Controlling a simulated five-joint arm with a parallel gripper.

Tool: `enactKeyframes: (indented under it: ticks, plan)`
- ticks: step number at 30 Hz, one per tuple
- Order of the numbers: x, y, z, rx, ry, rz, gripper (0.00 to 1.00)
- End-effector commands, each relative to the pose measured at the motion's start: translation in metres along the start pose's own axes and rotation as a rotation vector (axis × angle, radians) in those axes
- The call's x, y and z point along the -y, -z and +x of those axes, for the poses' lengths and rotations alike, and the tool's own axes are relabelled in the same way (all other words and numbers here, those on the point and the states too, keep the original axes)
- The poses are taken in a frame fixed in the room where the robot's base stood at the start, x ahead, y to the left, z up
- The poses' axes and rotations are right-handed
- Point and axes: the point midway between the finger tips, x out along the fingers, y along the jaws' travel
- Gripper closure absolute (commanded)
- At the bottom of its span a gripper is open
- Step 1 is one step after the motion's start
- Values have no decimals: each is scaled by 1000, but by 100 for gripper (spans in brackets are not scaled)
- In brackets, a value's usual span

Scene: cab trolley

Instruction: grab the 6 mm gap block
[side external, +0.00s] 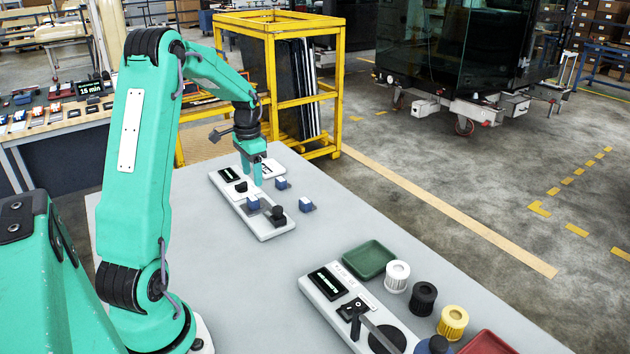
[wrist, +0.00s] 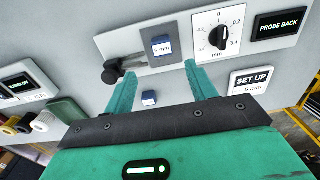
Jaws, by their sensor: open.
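Three small blue-and-white blocks show in the side view. One block (side external: 253,203) sits on a white gauge fixture (side external: 262,226); it also shows in the wrist view (wrist: 161,45) with a small "mm" label whose digit I cannot read surely. Two loose blocks lie on the table, one farther back (side external: 281,183) and one nearer (side external: 306,205). A block (wrist: 149,98) shows on the table in the wrist view, between the fingers, its label unreadable. I cannot tell which is the 6 mm block. My gripper (side external: 251,178) is open and empty, fingers pointing down over the fixture's dial end.
The fixture carries a black lever knob (wrist: 111,73), a dial (wrist: 219,39) and a "PROBE BACK" display (wrist: 279,24). A "SET UP" card (wrist: 250,82) lies beside it. A second fixture (side external: 322,287), green tray (side external: 369,260) and filter-like cylinders (side external: 423,298) stand nearer.

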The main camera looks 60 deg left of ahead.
Motion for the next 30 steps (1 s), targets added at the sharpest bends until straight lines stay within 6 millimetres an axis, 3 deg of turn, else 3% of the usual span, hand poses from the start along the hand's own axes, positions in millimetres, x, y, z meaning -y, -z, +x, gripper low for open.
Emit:
enactKeyframes:
  ticks: [5, 30]
  plan:
    - [7, -2, 6, 7, -6, 1, 44]
    - [5, -2, 41, 8, -8, 1, 44]
